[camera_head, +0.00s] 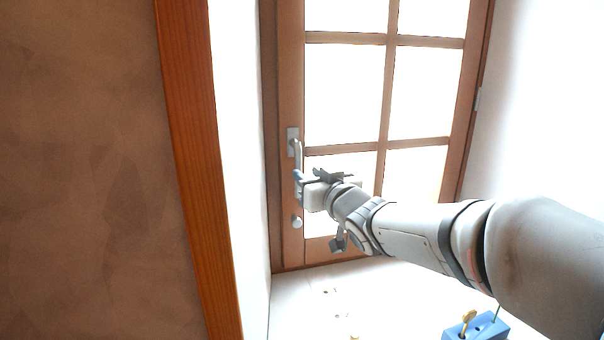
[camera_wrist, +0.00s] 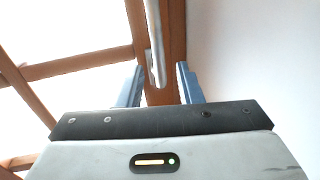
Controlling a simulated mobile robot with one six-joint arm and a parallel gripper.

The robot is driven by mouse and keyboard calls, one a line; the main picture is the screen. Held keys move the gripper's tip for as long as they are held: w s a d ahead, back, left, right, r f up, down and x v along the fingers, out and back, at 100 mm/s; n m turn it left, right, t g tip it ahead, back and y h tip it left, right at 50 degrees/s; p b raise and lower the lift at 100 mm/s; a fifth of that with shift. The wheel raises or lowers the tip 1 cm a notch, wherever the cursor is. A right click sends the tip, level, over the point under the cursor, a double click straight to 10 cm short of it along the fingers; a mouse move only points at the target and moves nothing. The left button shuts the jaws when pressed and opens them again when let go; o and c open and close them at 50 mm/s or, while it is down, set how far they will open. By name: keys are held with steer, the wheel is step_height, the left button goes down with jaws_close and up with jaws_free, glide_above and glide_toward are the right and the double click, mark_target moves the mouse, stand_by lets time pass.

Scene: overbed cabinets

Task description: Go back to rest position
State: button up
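My gripper (camera_head: 299,184) is at the left edge of a wooden-framed window, close to its metal handle (camera_head: 297,152). In the wrist view my gripper (camera_wrist: 159,86) shows two blue-grey fingers spread apart, with nothing clamped between them. The long handle (camera_wrist: 155,40) comes down from the top of that view and its end appears in the gap between the fingers. It touches neither finger there. I cannot tell how deep it sits between them. My arm reaches in from the lower right in the head view.
The window (camera_head: 345,90) looks closed. A round metal knob (camera_head: 296,222) is below the handle. A wooden post (camera_head: 190,160) and brown wall stand at the left. A blue block (camera_head: 487,330) with a yellow-handled item (camera_head: 467,319) is on the white surface (camera_head: 385,295) below my arm.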

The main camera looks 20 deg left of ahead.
steer(key=shift+v, duration=0.8)
